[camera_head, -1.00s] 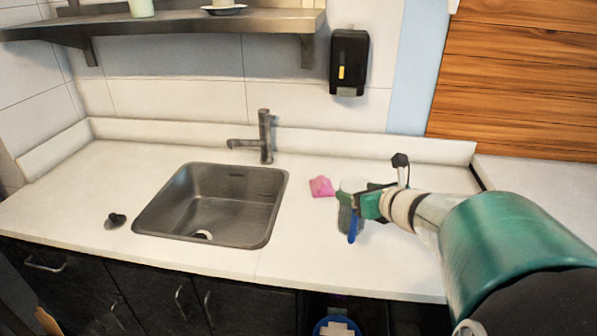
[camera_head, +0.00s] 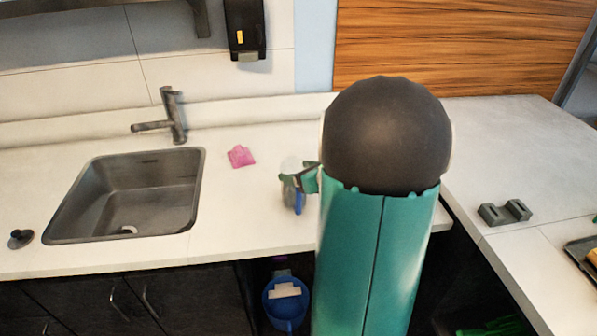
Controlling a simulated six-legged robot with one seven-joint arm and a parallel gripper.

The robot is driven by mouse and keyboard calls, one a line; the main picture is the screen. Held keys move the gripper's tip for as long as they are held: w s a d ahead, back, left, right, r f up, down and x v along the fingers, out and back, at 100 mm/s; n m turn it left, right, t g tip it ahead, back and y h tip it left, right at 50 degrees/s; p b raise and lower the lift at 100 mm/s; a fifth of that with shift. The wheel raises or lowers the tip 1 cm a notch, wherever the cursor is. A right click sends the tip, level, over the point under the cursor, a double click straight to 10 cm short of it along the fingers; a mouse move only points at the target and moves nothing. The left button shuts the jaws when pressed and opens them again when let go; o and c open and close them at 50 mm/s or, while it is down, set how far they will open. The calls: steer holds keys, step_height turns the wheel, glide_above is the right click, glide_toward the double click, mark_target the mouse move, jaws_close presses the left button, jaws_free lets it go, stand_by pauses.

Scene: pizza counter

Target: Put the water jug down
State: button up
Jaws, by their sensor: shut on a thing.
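The water jug (camera_head: 289,168) is a small clear, pale vessel at the right part of the white counter (camera_head: 235,207), right of the sink. My gripper (camera_head: 296,183) is shut on it, with green and blue finger parts showing. My arm's green link and black joint cover much of the view right of the jug and hide the wrist. I cannot tell whether the jug's base touches the counter.
A steel sink (camera_head: 130,200) with a tap (camera_head: 173,118) lies to the left. A pink cloth (camera_head: 241,156) lies between sink and jug. A grey block (camera_head: 505,212) sits on the right counter. A blue bucket (camera_head: 285,313) stands below. Counter around the jug's front left is clear.

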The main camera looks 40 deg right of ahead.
steer(key=shift+f, duration=0.15)
steer(key=o, duration=1.8)
